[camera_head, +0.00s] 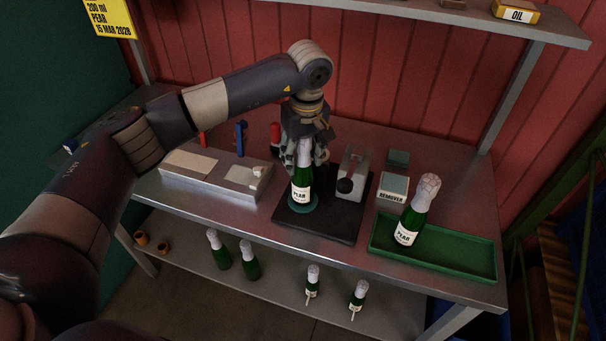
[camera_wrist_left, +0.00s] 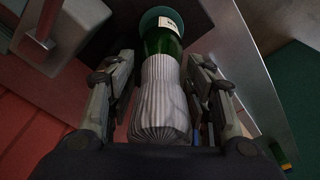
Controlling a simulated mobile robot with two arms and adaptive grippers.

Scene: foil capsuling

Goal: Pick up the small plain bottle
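A green bottle (camera_head: 302,186) with a white PEAR label and pale foil over its neck stands upright on a round green pad (camera_head: 303,204). My left gripper (camera_head: 303,158) is above it, pointing down, with its fingers around the foiled neck. In the left wrist view the fingers stand on both sides of the pleated foil (camera_wrist_left: 160,95), with gaps showing, so the gripper looks open. Two green bottles without visible labels, one left (camera_head: 218,252) and one right (camera_head: 250,262), stand on the lower shelf. My right gripper is out of view.
A grey device with a dark knob (camera_head: 345,186) is close beside the gripper. Two labelled bottles (camera_head: 312,284) (camera_head: 358,298) stand on the lower shelf. The upper shelf (camera_head: 440,18) overhangs the bench.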

